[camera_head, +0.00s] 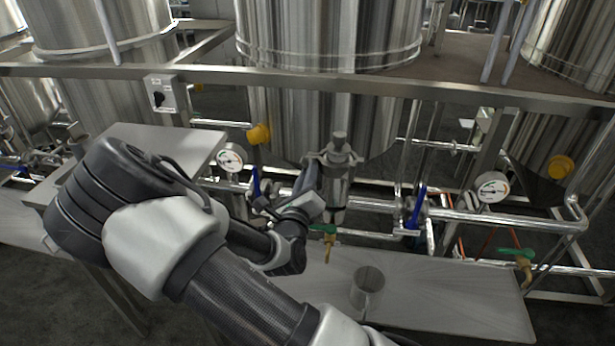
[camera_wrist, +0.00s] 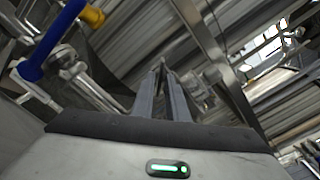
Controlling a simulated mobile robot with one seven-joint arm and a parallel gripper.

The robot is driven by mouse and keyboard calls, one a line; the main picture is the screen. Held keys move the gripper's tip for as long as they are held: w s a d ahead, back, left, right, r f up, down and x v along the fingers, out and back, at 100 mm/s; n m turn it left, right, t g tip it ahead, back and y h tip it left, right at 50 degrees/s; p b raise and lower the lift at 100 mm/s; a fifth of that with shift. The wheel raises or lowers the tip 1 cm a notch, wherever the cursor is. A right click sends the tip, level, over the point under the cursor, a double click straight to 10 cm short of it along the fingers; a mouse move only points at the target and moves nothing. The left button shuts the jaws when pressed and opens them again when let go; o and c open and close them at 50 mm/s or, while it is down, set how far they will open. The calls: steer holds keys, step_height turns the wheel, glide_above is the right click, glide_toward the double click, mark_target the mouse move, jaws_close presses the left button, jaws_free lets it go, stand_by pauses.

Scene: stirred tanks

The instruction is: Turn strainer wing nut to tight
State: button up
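The steel strainer (camera_head: 338,180) stands on the pipework below the middle tank in the head view. Its wing nut (camera_head: 339,143) is at the top, with small ears reaching out to the sides. My gripper (camera_head: 311,168) is just left of the strainer body and points up towards the wing nut. In the head view its fingertips look close to the strainer, but I cannot tell whether they touch it. In the wrist view my gripper's two fingers (camera_wrist: 162,72) lie near each other, with a narrow gap. Nothing is clearly seen between the tips.
A steel bench (camera_head: 460,300) with a steel mug (camera_head: 367,287) is in front. Blue-handled valves (camera_head: 416,208), a green-handled valve (camera_head: 323,229) and a gauge (camera_head: 230,158) crowd the pipes. A steel rail (camera_head: 320,80) crosses above the strainer. Another blue handle (camera_wrist: 52,38) shows upper left in the wrist view.

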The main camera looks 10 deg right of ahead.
steer(key=shift+c, duration=0.4)
jaws_close()
steer(key=shift+m+p, duration=0.3)
steer(key=shift+p, duration=0.1)
steer(key=m+p, duration=0.4)
steer(key=m, duration=0.3)
steer(key=shift+m, duration=0.4)
